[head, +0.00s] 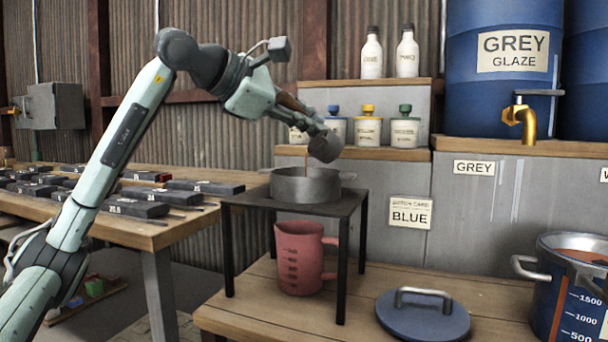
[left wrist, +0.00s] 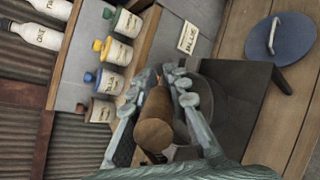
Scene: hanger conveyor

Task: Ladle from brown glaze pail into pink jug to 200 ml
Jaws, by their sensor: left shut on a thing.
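My left gripper (head: 292,103) is shut on the wooden handle of a ladle (head: 326,147). The handle (left wrist: 155,115) also shows between the fingers in the left wrist view. The ladle's grey cup is tilted above a grey round pan or sieve (head: 306,189) on a black stand (head: 237,199). A thin brown stream seems to fall from the cup into it. The pink jug (head: 301,262) stands upright under the stand, its inside and level hidden. A blue pail (head: 556,290) with a volume scale and brown glaze (head: 588,243) stands at the right edge.
A blue lid (head: 422,315) lies on the wooden bench, right of the stand. Small jars (head: 368,131) and white bottles (head: 407,55) stand on shelves behind. A grey glaze barrel (head: 500,90) with a brass tap (head: 519,120) is at back right. Dark boxes lie on the left table (head: 150,234).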

